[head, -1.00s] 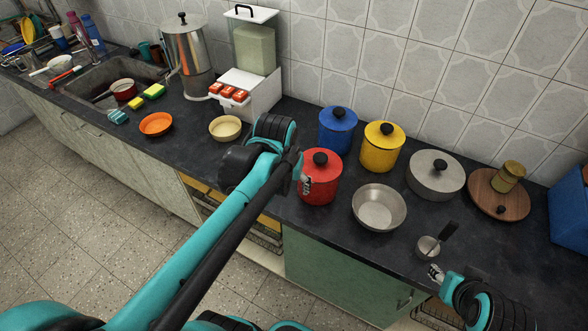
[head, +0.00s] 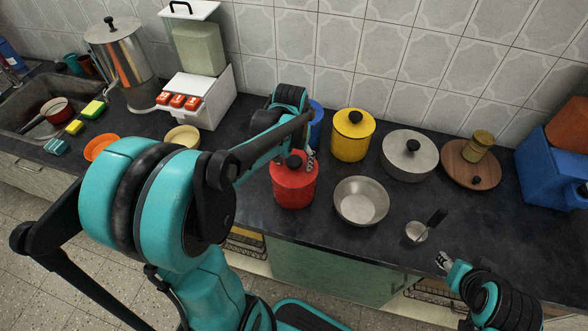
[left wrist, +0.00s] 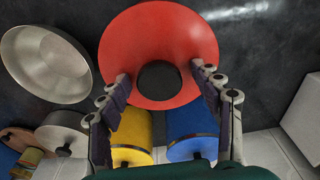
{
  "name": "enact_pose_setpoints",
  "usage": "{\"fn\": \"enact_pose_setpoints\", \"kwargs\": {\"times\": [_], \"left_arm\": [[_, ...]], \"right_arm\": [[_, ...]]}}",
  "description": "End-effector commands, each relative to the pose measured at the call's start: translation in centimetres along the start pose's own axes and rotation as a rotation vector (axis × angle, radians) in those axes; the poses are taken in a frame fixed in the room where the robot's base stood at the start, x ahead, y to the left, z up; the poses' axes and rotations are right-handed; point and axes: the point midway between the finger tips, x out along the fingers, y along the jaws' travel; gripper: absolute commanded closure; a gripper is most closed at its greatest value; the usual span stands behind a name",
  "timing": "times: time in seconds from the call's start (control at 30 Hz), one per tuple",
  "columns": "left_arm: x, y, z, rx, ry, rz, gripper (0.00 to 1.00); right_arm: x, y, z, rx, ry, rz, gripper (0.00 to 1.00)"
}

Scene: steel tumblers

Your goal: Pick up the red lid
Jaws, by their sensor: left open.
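The red lid (head: 282,170) sits on the red pot (head: 293,190) on the dark counter. Its black knob (head: 294,162) points up. My left gripper (head: 309,160) is at the lid, partly hidden by my arm. In the left wrist view, the lid (left wrist: 185,35) is seen from above. The open fingers of the left gripper (left wrist: 160,75) are on either side of the black knob (left wrist: 159,82), apart from it. My right gripper (head: 443,260) is low at the counter's front edge, too small to tell its opening.
A blue pot (head: 316,128) and a yellow pot (head: 351,143) stand close behind the red one. A steel bowl (head: 361,201), a grey lidded pot (head: 407,160) and a small cup (head: 415,232) are to the right. A white dispenser (head: 213,95) stands at the left.

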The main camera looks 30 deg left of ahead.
Motion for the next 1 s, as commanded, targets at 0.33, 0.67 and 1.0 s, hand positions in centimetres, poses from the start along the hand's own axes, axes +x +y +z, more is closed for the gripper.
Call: {"fn": "enact_pose_setpoints", "kwargs": {"times": [0.33,0.67,1.0], "left_arm": [[-0.1,0.0,0.0,0.0,0.0,0.0,0.77],[-0.1,0.0,0.0,0.0,0.0,0.0,0.9],[-3.5,0.0,-0.4,0.0,0.0,0.0,0.9]], "right_arm": [[-0.1,0.0,-0.1,0.0,0.0,0.0,0.6],[-0.1,0.0,-0.1,0.0,0.0,0.0,0.6],[-1.5,0.0,-1.1,0.0,0.0,0.0,0.6]]}}
